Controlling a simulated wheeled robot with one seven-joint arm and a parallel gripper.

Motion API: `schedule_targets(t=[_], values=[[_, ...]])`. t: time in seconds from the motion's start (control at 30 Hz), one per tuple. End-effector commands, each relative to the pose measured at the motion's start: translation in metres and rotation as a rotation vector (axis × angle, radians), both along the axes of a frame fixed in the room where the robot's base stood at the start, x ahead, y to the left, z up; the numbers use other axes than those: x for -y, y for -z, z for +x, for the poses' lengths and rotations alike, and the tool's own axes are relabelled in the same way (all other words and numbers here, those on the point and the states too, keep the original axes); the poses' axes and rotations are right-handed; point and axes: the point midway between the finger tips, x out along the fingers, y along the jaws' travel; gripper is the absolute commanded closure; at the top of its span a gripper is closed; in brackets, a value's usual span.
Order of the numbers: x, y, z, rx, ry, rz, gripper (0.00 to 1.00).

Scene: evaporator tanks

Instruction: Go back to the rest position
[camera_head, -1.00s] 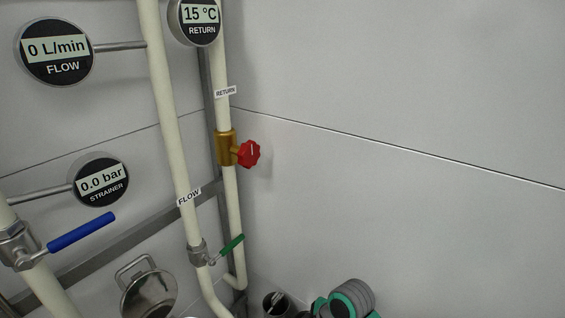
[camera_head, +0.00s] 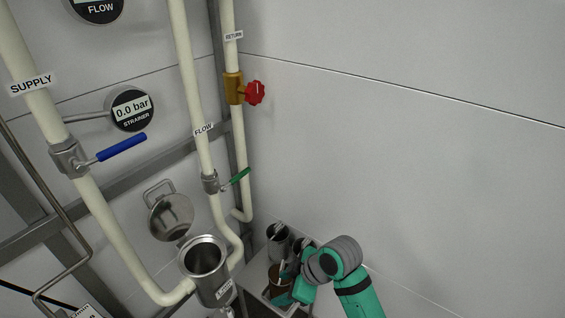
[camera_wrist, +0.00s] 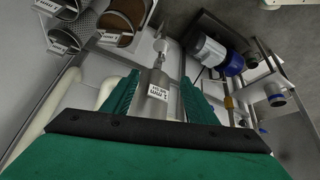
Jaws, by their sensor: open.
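My gripper (camera_wrist: 157,98) shows in the wrist view with two green fingers spread apart. It is open. A grey metal cylinder with a white label (camera_wrist: 157,92) shows beyond the gap between the fingers; I cannot tell how far off it is. In the head view my teal and grey arm reaches in at the lower right, over a metal tray (camera_head: 256,277) with containers. My fingers are mostly hidden there.
An open steel strainer pot (camera_head: 206,258) stands left of the tray, its round lid (camera_head: 171,217) swung up behind. Pipes carry a blue lever (camera_head: 122,148), a green lever (camera_head: 237,178) and a red knob (camera_head: 255,92). The right wall (camera_head: 420,170) is bare.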

Motion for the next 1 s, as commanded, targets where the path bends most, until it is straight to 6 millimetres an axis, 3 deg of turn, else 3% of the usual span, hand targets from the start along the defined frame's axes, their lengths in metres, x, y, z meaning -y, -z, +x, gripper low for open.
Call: schedule_targets(t=[0.27, 0.6, 0.8, 1.0], values=[[-0.056, -0.018, 0.025, 0.101, 0.076, 0.159, 0.47], [-0.144, -0.06, 0.059, 0.254, 0.308, 0.516, 0.47], [-0.169, -0.075, 0.064, 0.302, 0.494, 0.713, 0.47], [-0.175, -0.071, 0.055, 0.323, 0.693, 0.862, 0.47]])
